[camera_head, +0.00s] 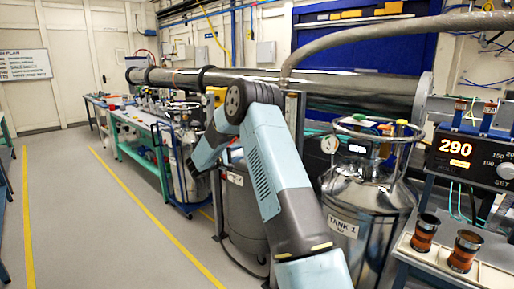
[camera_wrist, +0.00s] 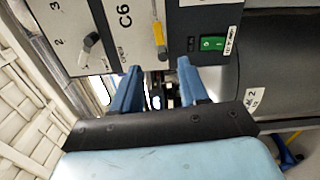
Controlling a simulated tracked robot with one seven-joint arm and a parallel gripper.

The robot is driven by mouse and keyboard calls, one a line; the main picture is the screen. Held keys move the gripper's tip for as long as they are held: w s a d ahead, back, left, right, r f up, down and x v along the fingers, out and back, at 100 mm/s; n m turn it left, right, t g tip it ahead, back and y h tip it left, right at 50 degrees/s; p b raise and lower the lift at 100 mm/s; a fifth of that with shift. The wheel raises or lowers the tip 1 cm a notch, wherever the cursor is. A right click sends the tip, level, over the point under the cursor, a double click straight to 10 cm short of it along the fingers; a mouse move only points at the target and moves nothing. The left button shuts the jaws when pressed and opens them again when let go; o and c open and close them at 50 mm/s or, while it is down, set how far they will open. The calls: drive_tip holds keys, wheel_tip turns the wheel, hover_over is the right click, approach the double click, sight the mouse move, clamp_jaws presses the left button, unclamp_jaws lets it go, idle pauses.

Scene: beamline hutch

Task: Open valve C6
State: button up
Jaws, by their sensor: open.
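In the wrist view a pale panel (camera_wrist: 120,20) carries the label C6 (camera_wrist: 125,16), turned sideways. Beside the label is a yellow-tipped lever (camera_wrist: 158,38), lying roughly up and down in the picture. My gripper (camera_wrist: 160,72) has its two blue fingers apart, with nothing between them. The fingertips are just below the lever's yellow end in the picture; I cannot tell whether they touch it. In the head view my arm reaches forward over the tanks, and I cannot make out the gripper or valve C6 there.
A green switch (camera_wrist: 212,43) sits right of the lever. In the head view, TANK 1 (camera_head: 345,225) stands close right of my arm; open grey floor (camera_head: 90,220) lies left.

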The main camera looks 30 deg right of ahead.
drive_tip(key=x, duration=1.3)
drive_tip(key=shift+d, duration=0.3)
drive_tip(key=shift+c, duration=0.2)
drive_tip(key=shift+f, duration=0.1)
clamp_jaws()
drive_tip(key=shift+a, duration=0.3)
